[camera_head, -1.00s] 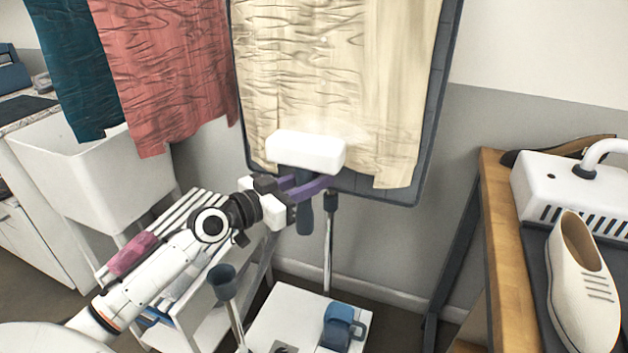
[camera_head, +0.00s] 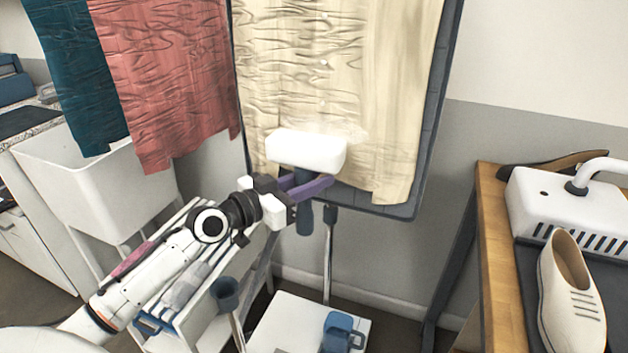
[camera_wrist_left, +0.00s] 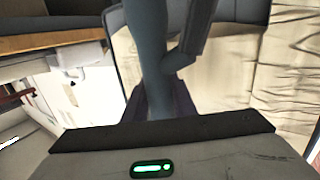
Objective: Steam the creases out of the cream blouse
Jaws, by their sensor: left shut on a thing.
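The cream blouse (camera_head: 330,75) hangs flat against a dark padded board (camera_head: 440,110). Creases cover its left and middle parts, while its right part looks smoother. My left gripper (camera_head: 308,188) is shut on the dark handle of the white steamer head (camera_head: 306,152). The head is in front of the blouse's lower part, with faint white steam near its upper right edge. I cannot tell whether it touches the cloth. In the left wrist view the dark handle (camera_wrist_left: 150,55) stands between the fingers, with creased cream cloth (camera_wrist_left: 290,65) at the right. My right gripper is not in view.
A creased red garment (camera_head: 170,80) and a teal one (camera_head: 70,75) hang at the left, above a white sink (camera_head: 95,185). A white steamer base with a blue tank (camera_head: 342,333) stands below. A wooden bench (camera_head: 492,240) at the right carries a cream shoe (camera_head: 572,295).

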